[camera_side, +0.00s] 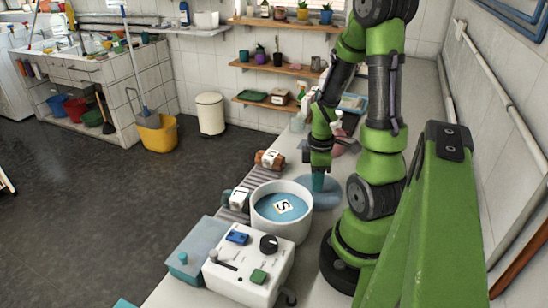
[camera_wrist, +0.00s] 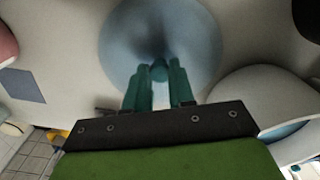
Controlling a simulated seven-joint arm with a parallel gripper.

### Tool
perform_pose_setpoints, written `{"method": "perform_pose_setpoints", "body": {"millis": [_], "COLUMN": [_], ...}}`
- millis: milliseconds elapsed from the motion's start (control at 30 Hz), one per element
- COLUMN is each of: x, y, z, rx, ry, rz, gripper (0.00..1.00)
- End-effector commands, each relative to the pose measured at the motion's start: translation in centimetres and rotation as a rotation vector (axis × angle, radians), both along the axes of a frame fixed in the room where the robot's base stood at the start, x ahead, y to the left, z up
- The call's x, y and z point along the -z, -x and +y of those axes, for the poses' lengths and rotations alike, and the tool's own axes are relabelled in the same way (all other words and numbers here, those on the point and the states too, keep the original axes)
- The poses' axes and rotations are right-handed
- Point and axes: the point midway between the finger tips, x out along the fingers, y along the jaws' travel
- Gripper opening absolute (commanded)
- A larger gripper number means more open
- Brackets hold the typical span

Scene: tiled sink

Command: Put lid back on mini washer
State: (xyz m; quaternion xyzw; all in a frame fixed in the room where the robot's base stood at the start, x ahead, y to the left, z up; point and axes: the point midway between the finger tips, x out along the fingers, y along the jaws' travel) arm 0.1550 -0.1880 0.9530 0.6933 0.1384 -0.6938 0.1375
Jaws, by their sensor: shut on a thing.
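The mini washer (camera_side: 295,222) is a round white tub on the counter, open at the top. A light blue surface with a square tag marked "S" shows inside it. The lid (camera_side: 334,196) is a translucent blue disc just behind and to the right of the tub, at or close above the counter; I cannot tell if it touches. My gripper (camera_side: 317,181) points down over the lid, with its fingers shut on the lid's knob. In the wrist view the lid (camera_wrist: 195,45) lies beyond my teal fingers (camera_wrist: 158,85), and the washer's rim (camera_wrist: 235,105) is at the right.
A white control box (camera_side: 232,277) with a black dial stands in front of the tub, beside a blue-teal box (camera_side: 190,252). A white item (camera_side: 236,198) and an orange-and-white item (camera_side: 269,160) lie left of the tub. Bottles and shelves stand farther back.

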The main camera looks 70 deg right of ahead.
Motion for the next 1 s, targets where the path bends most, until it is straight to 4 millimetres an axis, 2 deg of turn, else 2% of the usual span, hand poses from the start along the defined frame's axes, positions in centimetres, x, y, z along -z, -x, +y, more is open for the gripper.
{"method": "perform_pose_setpoints", "body": {"millis": [167,400,500,633,767,900,1000], "x": [-2.3,-7.1,-8.5,-10.1,-12.1,-14.2,-15.3], "y": [-0.1,-0.1,-0.1,-1.2,-3.6,-5.3,-5.5], "z": [-0.1,-0.1,-0.1,0.7,3.6,8.5,11.8], "rx": [0.000,-0.001,-0.002,-0.055,-0.193,-0.359,-0.455], "ry": [0.007,0.007,0.005,0.005,0.006,0.006,0.006], "rz": [-0.006,-0.007,-0.004,-0.004,-0.005,-0.006,-0.005], "gripper": [0.00,0.00,0.00,0.00,0.00,0.00,0.00]}}
